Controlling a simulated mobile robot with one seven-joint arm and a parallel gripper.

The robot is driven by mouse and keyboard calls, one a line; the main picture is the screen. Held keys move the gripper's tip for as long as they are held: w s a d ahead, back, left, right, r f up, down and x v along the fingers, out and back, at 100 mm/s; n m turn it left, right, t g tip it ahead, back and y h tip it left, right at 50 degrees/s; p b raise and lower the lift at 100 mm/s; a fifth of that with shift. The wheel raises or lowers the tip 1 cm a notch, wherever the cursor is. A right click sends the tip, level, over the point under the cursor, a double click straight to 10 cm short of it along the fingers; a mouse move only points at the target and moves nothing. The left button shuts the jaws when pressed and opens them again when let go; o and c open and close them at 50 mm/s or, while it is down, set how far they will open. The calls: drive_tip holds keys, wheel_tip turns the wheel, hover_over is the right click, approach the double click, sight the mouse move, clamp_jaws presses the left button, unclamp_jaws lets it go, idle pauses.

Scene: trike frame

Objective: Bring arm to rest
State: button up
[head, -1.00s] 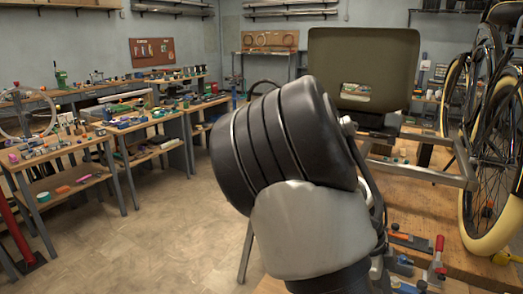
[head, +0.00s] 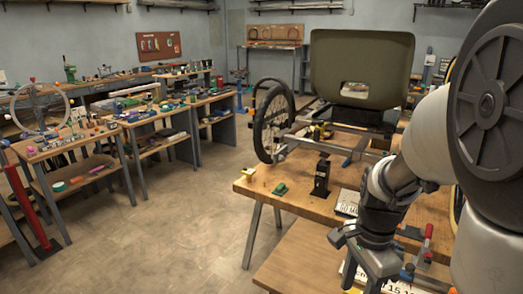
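My arm fills the right side of the head view, folded, with its white and black links close to the camera. My gripper (head: 376,268) hangs from the wrist at the bottom, right of centre, in front of the wooden table. Its fingertips are not clear at the picture's lower edge, so I cannot tell whether it is open or shut, or whether it holds anything. The trike frame (head: 340,152) lies on the table behind it, with an olive seat (head: 361,62) and a spoked wheel (head: 271,120) at its left end.
The wooden table (head: 318,208) carries a black stand (head: 321,178), a green item (head: 280,189) and a red-handled clamp (head: 428,238) near my arm. A lower wooden surface (head: 300,262) is in front. Cluttered workbenches (head: 95,140) stand at left. The floor (head: 185,225) between is clear.

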drive_tip(key=s+a+r+n+t+p, duration=0.2)
drive_tip(key=s+a+r+n+t, duration=0.1)
drive_tip(key=r+n, duration=0.4)
drive_tip(key=s+a+r+n+t+p, duration=0.2)
drive_tip(key=r+n, duration=0.6)
drive_tip(key=r, duration=0.6)
drive_tip(key=shift+s+a+r+n+t+p, duration=0.15)
drive_tip(key=shift+s+a+n+t+p, duration=0.25)
drive_tip(key=shift+s+p, duration=0.65)
drive_tip(key=shift+s, duration=0.15)
